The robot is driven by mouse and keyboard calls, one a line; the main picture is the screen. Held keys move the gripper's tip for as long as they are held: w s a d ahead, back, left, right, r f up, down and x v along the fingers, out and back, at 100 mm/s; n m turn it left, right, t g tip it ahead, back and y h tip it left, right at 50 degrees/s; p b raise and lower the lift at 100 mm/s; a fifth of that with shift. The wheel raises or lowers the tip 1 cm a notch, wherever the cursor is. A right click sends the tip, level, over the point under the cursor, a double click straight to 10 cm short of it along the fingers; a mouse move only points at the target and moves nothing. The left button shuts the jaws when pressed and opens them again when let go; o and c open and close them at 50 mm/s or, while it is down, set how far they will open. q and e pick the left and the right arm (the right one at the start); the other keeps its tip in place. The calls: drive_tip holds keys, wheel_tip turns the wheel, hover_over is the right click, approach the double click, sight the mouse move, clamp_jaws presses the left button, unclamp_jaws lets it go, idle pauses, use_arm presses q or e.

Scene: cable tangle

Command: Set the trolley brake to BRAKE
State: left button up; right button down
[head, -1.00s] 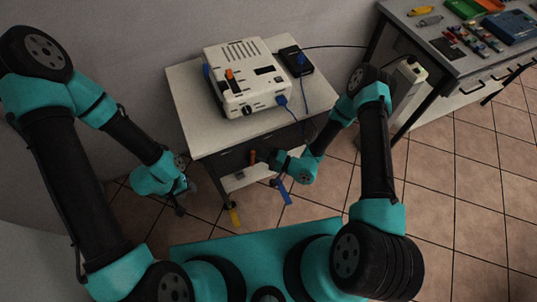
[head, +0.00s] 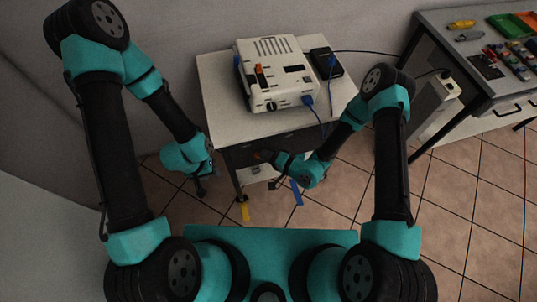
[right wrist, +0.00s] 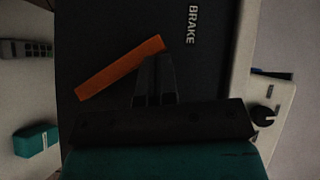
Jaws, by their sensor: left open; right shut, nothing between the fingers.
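The trolley (head: 225,115) stands ahead with a dark front panel (right wrist: 110,25). In the right wrist view an orange brake lever (right wrist: 120,68) lies slanted across this panel, its right end higher. The white word BRAKE (right wrist: 192,25) is printed just right of that end. My right gripper (right wrist: 155,65) is shut and empty, its fingertips beside the lever's right part; I cannot tell whether they touch. In the head view the right gripper (head: 262,156) is at the trolley's front and the lever is mostly hidden. My left gripper (head: 203,185) is open, left of the trolley, holding nothing.
A white device (head: 275,75) with a black knob and blue cable, and a black box (head: 326,63), sit on the trolley top. A workbench (head: 440,60) with trays stands at right. Blue tape (head: 296,192) and yellow tape (head: 245,212) show on the tiled floor.

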idle(0.5)
drive_tip(key=s+d+r, duration=0.4)
drive_tip(key=d+r, duration=0.2)
drive_tip(key=d, duration=0.4)
drive_tip(key=shift+d+r, duration=0.15)
drive_tip(key=shift+d, duration=0.25)
